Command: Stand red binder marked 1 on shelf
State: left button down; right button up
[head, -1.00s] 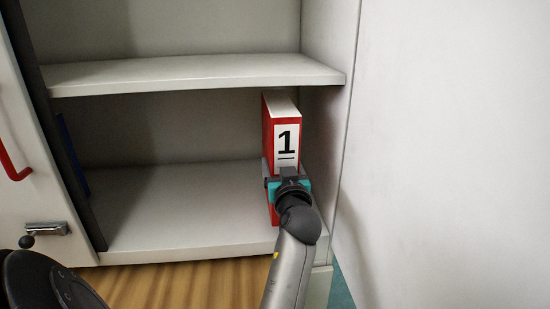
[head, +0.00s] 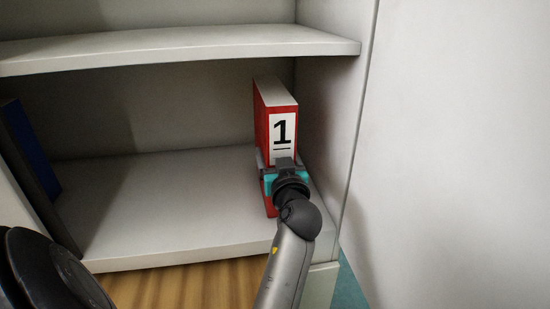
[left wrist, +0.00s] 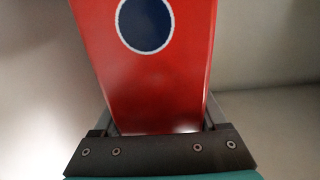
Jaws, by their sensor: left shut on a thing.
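The red binder (head: 281,108) stands upright in the lower shelf compartment, near its right end. Its white spine label with a black 1 faces me. My left gripper (head: 284,174) is shut on the lower part of the spine, with its fingers along both sides. In the left wrist view the binder (left wrist: 155,85) fills the space between the fingers (left wrist: 160,125), and a dark blue round spot shows on its spine. The binder's foot is at the shelf board (head: 160,215); I cannot tell whether it touches. My right gripper is not in view.
The right side wall (head: 335,110) is close to the binder with a small gap. An upper shelf (head: 180,48) is above it. A blue item (head: 30,150) stands at the far left. The board between is clear. A white panel (head: 460,130) is at the right.

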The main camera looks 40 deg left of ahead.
pick_arm(q)
jog(key=shift+d+r, duration=0.15)
jog(key=shift+r, duration=0.15)
jog(key=shift+f, duration=0.15)
grip_release()
jog(key=shift+f, duration=0.15)
